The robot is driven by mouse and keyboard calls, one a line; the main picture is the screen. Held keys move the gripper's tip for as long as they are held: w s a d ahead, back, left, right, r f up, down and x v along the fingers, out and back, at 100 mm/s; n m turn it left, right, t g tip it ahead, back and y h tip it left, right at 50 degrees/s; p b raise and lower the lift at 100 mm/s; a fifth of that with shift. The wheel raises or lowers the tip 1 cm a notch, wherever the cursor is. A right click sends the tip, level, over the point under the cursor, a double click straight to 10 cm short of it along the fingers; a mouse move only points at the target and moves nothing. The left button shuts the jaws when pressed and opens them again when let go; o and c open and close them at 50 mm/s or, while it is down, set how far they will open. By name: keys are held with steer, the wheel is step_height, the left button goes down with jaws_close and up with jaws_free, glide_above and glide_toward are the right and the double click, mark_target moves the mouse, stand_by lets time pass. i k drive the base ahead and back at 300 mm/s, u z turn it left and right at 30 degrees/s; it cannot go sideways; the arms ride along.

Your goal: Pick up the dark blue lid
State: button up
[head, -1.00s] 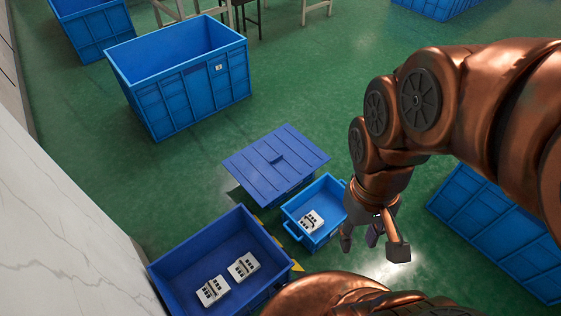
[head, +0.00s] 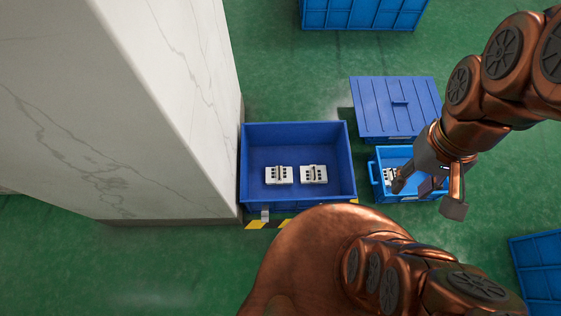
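The dark blue lid (head: 385,112) lies flat over a bin at the upper right of the head view, with a small raised handle near its middle. My gripper (head: 426,195) is at the right, in front of the lid and over the small bright blue bin (head: 373,172). Its fingers are spread apart and I see nothing held between them. The gripper and the lid are apart in the picture. My arm covers the lid's lower right corner and part of the small bin.
A dark blue open bin (head: 246,160) holds two white keypads (head: 279,175). Another white keypad (head: 389,177) lies in the small bin, partly hidden by my gripper. A white marble pillar (head: 170,120) stands at the left. Large blue crates stand at the top (head: 365,14) and right (head: 540,262).

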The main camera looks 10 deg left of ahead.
mark_target(385, 106)
steer(key=z, duration=0.55)
steer(key=k, duration=1.25)
steer(key=z, duration=1)
steer(key=i, duration=1.7)
steer(key=u, duration=1)
steer(key=i, duration=0.6)
steer(key=u, duration=0.6)
